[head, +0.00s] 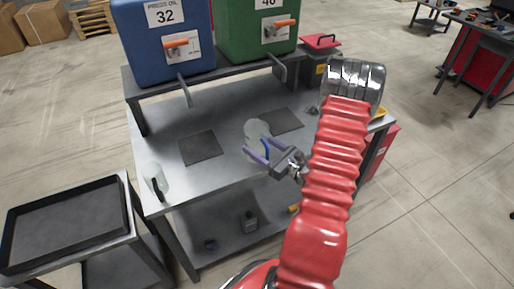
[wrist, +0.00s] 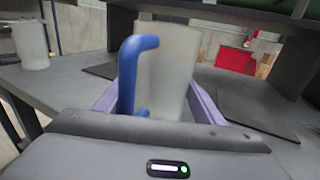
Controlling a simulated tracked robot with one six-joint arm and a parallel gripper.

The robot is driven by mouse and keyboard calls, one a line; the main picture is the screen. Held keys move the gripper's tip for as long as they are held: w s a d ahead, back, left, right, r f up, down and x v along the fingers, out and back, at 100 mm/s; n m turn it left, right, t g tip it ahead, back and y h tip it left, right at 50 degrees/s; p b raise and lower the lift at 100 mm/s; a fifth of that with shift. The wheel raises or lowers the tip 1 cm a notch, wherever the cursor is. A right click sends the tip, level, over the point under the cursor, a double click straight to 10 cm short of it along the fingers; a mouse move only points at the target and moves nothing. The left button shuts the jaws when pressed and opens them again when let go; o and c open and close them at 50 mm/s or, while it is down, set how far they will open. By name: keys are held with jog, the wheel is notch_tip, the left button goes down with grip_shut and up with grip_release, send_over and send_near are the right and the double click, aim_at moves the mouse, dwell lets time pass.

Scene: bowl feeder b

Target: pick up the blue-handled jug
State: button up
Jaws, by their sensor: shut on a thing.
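The blue-handled jug (head: 256,129) is a frosted, pale jug over the steel table, between two dark mats. Its blue handle (wrist: 127,75) faces my gripper and stands left of the jug's body (wrist: 172,75) in the wrist view. My gripper (head: 262,149) has its purple fingers on either side of the jug and is shut on it. The jug looks upright. I cannot tell whether its base touches the table. A second frosted jug with a black handle (head: 154,174) stands at the table's left front corner; it also shows in the wrist view (wrist: 30,45).
A blue tank (head: 140,45) marked 32 and a green tank (head: 240,35) sit on the raised back shelf, with spouts over dark mats (head: 200,147). A black tray (head: 65,215) lies on a cart at left. A red-lidded box (head: 320,44) is at back right.

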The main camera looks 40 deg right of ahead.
aim_at(260, 125)
jog(key=shift+r, duration=0.1)
jog(key=shift+r, duration=4.9)
jog(key=shift+s, duration=0.1)
